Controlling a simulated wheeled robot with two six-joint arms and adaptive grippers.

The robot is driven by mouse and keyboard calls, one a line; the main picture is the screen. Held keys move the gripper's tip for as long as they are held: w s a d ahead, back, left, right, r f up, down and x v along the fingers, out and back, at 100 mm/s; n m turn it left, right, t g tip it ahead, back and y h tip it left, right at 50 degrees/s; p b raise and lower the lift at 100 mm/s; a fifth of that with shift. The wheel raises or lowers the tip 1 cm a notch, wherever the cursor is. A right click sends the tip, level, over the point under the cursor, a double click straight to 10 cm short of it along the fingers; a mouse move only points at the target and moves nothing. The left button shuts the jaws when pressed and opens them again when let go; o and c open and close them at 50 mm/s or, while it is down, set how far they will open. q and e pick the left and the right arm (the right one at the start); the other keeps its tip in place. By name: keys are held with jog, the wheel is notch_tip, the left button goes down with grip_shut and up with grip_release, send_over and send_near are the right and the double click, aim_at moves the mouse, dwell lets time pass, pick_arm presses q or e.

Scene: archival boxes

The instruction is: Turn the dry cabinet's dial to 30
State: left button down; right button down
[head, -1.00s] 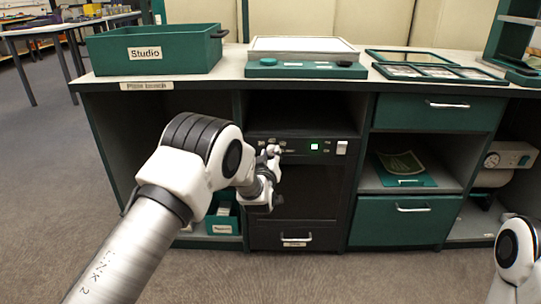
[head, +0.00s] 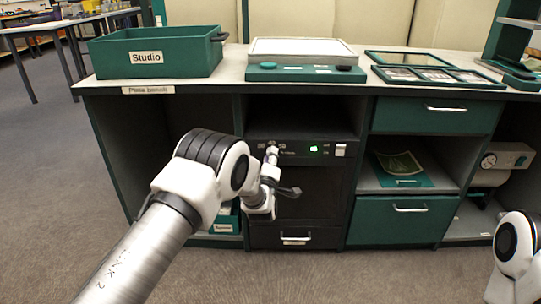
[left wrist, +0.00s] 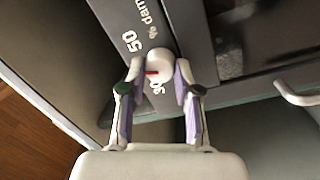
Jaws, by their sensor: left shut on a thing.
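The dry cabinet (head: 310,187) stands under the bench, its dark control panel along the top. Its dial is a white knob (left wrist: 159,62) with a red mark, seen between my fingers in the left wrist view. The red mark points left in that view, between the printed 50 and 30. My left gripper (left wrist: 158,70) is shut on the dial, one finger on each side. In the head view my left gripper (head: 271,156) is at the panel's left part and hides most of the dial. My right gripper is out of view.
The panel has a green light (head: 314,148) and a white switch (head: 340,150). Below is a drawer with a handle (head: 296,239). A green Studio box (head: 150,58) and a light pad (head: 303,50) stand on the bench. Open shelves flank the cabinet.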

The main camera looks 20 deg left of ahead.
pick_arm(q)
jog(key=shift+d+f+n+y+p, duration=0.1)
jog(key=shift+n+y+p, duration=0.5)
jog(key=shift+n, duration=2.25)
jog(key=shift+d+r+n+y+p, duration=0.2)
jog(key=shift+n+p, duration=0.6)
jog(key=shift+n, duration=2.1)
jog(key=shift+a+f+n+y+p, duration=0.15)
jog(key=shift+n+y+p, duration=0.45)
jog(key=shift+n, duration=2.25)
jog(key=shift+g, duration=0.3)
jog(key=c, duration=0.8)
grip_release()
jog(key=shift+w+f, duration=0.1)
